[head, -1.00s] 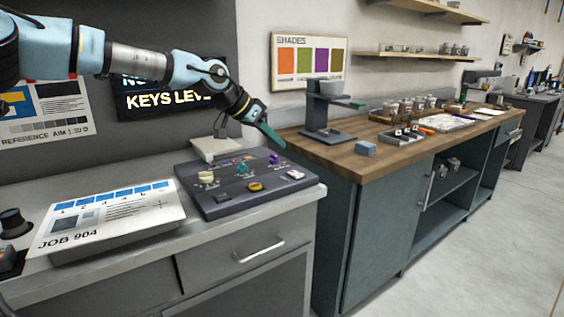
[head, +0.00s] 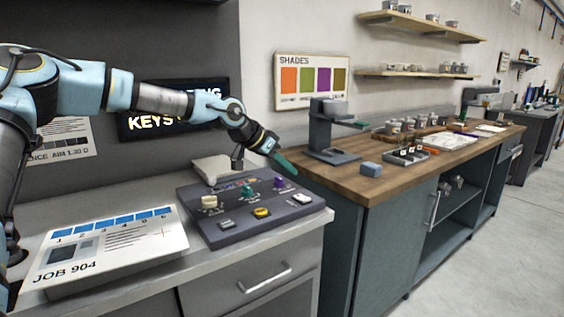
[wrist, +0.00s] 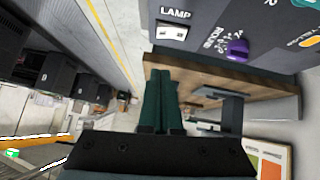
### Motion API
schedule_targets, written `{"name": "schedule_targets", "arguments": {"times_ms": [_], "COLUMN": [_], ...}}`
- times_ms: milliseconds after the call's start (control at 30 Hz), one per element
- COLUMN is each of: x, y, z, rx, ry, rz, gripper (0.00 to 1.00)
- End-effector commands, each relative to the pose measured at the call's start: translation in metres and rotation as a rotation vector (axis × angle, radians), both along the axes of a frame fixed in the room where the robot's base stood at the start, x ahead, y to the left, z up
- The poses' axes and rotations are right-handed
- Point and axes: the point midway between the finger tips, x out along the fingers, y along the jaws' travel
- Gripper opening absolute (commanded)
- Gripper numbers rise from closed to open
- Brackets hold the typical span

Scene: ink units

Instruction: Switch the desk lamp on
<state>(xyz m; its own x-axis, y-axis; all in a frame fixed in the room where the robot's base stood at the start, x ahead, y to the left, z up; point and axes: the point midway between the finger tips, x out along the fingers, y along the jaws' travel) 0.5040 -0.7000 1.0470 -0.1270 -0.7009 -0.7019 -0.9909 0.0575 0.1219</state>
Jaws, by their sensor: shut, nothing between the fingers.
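The dark control panel (head: 215,236) lies on the grey cabinet top in the head view. At its right end is a small pale switch (head: 302,198). In the wrist view this switch (wrist: 171,32) sits under a label reading LAMP. A purple knob (head: 279,183) is beside it, also in the wrist view (wrist: 237,47). My gripper (head: 294,173) is shut and empty, its green fingers just above and behind the panel's right end. In the wrist view the fingertips (wrist: 162,72) are apart from the switch. I cannot make out a desk lamp for certain.
A yellow button (head: 262,212), a green knob (head: 247,191) and a cream knob (head: 209,202) are on the panel. A job sheet (head: 105,245) lies to the left. The wooden bench (head: 385,183) with a grey stand (head: 322,130) is at right, beyond a gap.

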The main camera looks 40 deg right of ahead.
Motion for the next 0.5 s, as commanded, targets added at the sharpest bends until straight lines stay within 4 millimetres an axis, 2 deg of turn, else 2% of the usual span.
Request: {"name": "schedule_targets", "arguments": {"times_ms": [233,500], "x": [-0.008,-0.011], "y": [-0.036,-0.034], "z": [-0.034,-0.068], "rx": [0.001,0.001], "ry": [0.003,0.000], "rz": [-0.003,0.000], "gripper": [0.00,0.00]}}
